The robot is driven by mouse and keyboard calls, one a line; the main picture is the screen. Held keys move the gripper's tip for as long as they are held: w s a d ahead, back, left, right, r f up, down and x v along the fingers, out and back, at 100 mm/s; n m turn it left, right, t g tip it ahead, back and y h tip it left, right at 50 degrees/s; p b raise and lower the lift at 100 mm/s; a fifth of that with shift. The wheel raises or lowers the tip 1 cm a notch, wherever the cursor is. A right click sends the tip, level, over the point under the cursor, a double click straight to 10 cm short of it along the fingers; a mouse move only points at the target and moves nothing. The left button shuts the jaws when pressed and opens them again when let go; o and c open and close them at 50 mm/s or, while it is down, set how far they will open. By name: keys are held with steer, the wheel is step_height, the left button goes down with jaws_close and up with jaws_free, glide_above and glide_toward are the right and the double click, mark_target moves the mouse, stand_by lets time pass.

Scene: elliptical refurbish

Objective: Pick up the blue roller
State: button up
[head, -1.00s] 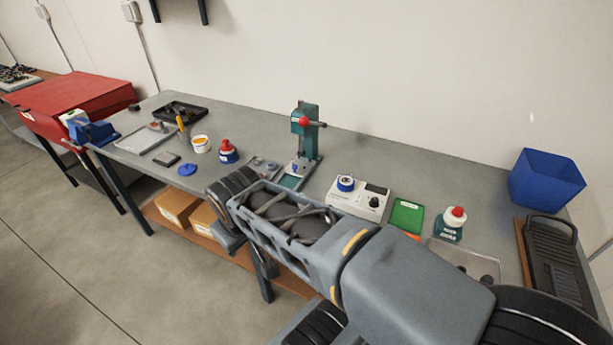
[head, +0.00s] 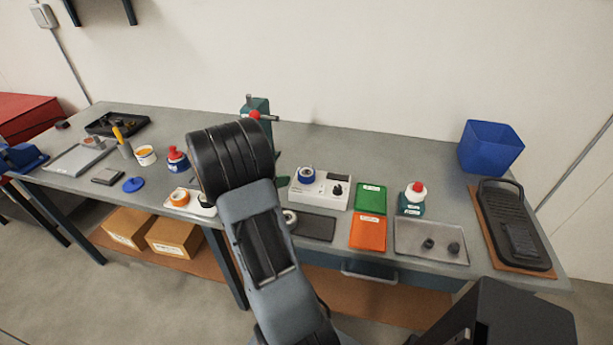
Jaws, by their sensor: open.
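A small blue ring-shaped part, which looks like the blue roller (head: 305,174), sits on the left of a white bench device (head: 320,190) near the middle of the table. My arm crosses the view left of it, and its black ribbed joint hides part of the bench. My gripper's fingers do not show in the head view, so their distance from the roller cannot be seen.
The grey workbench (head: 400,160) also holds an orange-ringed part (head: 179,196), green tray (head: 371,198), orange tray (head: 368,233), bottle (head: 413,199), metal tray (head: 402,250) and blue bin (head: 490,147). A teal press (head: 257,105) stands partly behind my arm. The back strip right of the press is clear.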

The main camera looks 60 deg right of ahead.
mark_target(305, 172)
steer(key=x, duration=0.6)
steer(key=shift+f+p+x, duration=0.15)
steer(key=shift+p+x, duration=0.25)
steer(key=shift+x, duration=0.85)
steer(key=shift+f+p+x, duration=0.15)
steer(key=shift+p+x, duration=0.25)
steer(key=shift+x, duration=0.9)
steer(key=shift+s+a, duration=0.1)
steer(key=shift+a, duration=0.1)
steer(key=c, duration=1.1)
